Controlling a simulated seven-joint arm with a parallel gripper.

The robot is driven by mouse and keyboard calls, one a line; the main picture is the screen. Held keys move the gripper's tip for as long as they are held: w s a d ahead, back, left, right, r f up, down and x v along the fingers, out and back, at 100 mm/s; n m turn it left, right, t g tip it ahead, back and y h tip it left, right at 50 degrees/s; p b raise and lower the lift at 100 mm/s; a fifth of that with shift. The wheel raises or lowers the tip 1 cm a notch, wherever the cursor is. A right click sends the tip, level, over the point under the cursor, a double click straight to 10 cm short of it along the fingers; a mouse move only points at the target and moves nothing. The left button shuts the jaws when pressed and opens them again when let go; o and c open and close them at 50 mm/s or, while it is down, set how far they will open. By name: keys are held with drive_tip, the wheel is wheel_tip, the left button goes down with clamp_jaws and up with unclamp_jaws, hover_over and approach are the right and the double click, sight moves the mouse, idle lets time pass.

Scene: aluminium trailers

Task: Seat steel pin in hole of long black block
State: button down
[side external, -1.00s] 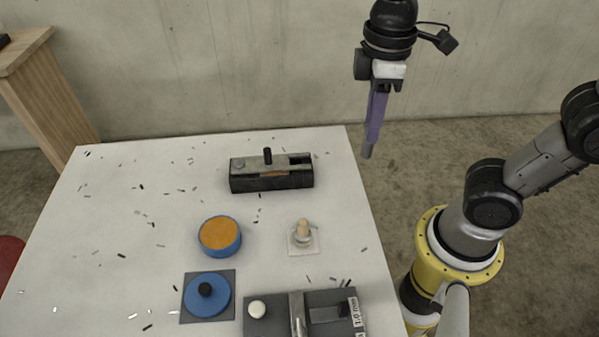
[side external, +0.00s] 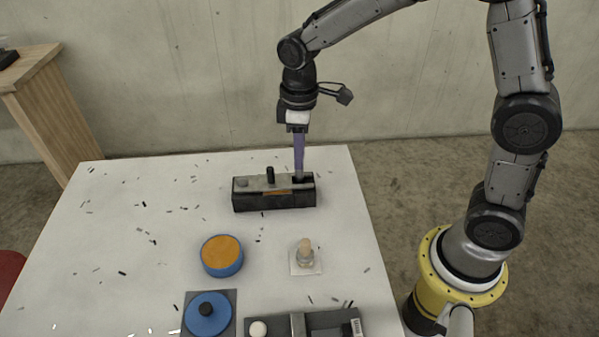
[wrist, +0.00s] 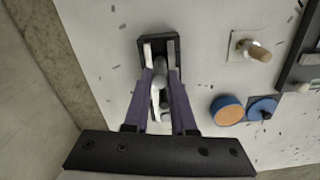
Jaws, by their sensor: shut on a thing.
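The long black block (side external: 275,201) lies at the back of the white table, with a metal top plate and an upright black knob (side external: 270,174). My gripper (side external: 299,170) has long purple fingers and points straight down over the block's right end. It is shut on the grey steel pin (side external: 299,179), whose low end meets the block's top at that end. I cannot tell whether the pin's tip is inside the hole or just above it. In the wrist view, the black block (wrist: 153,42) shows beyond my gripper (wrist: 160,72), and the fingers partly hide it.
A blue puck with an orange top (side external: 222,255) and a small clear piece with a wooden knob (side external: 305,255) stand in front of the block. A blue disc (side external: 207,318) and a grey fixture (side external: 322,321) lie at the front edge. Small dark chips are scattered over the table.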

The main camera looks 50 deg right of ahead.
sight(300, 180)
drive_tip(key=shift+f, duration=2.1)
drive_tip(key=shift+f, duration=0.15)
drive_tip(key=c, duration=0.7)
unclamp_jaws()
drive_tip(key=shift+c, duration=0.2)
